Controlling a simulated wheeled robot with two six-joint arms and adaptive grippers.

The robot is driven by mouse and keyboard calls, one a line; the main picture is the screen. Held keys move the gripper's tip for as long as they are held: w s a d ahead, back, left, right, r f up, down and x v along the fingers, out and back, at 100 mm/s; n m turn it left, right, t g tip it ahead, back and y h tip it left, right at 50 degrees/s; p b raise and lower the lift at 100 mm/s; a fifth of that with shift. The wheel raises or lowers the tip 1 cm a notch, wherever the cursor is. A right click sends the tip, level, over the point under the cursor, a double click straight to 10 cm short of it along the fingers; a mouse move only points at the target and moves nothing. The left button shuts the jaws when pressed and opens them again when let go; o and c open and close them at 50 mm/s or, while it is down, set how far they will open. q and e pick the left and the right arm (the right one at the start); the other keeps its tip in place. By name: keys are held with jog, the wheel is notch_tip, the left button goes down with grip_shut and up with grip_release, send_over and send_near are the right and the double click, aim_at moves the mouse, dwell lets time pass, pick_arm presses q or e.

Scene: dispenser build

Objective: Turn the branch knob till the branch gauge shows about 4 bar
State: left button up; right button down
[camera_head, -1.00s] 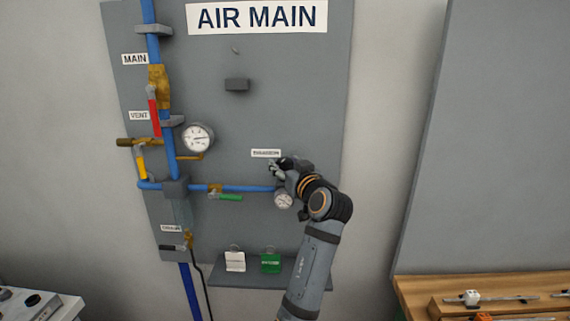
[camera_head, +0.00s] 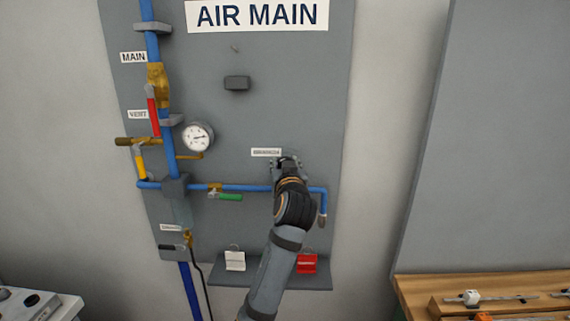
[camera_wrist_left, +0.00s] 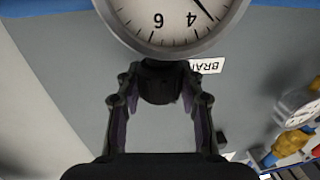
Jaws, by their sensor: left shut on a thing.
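My left gripper (camera_head: 286,163) is at the panel, just below the branch label (camera_head: 266,152). In the left wrist view its two fingers (camera_wrist_left: 160,102) are closed around the dark round branch knob (camera_wrist_left: 160,84). The white branch gauge (camera_wrist_left: 172,18) is beside the knob and appears upside down, partly cut off by the frame edge. Its dark needle points between marks, a little on the low side of the 4. In the head view my arm hides the branch gauge and most of the knob. My right gripper is not in view.
The larger gauge (camera_head: 198,137) and the red main handle (camera_head: 153,117) are left on the panel (camera_head: 230,115). A green handle (camera_head: 230,197) sits on the blue horizontal pipe (camera_head: 250,188). A wooden bench (camera_head: 420,285) stands right.

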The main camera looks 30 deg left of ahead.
pick_arm(q)
jog(key=shift+f+m+t+h, duration=0.15)
jog(key=shift+m+t+h, duration=0.75)
jog(key=shift+m+h, duration=0.45)
jog(key=shift+h, duration=0.45)
jog(key=o, duration=1.2)
jog(key=v, duration=0.7)
jog(key=shift+s+d, duration=0.1)
jog(key=shift+s, duration=0.1)
jog(key=shift+f, duration=0.1)
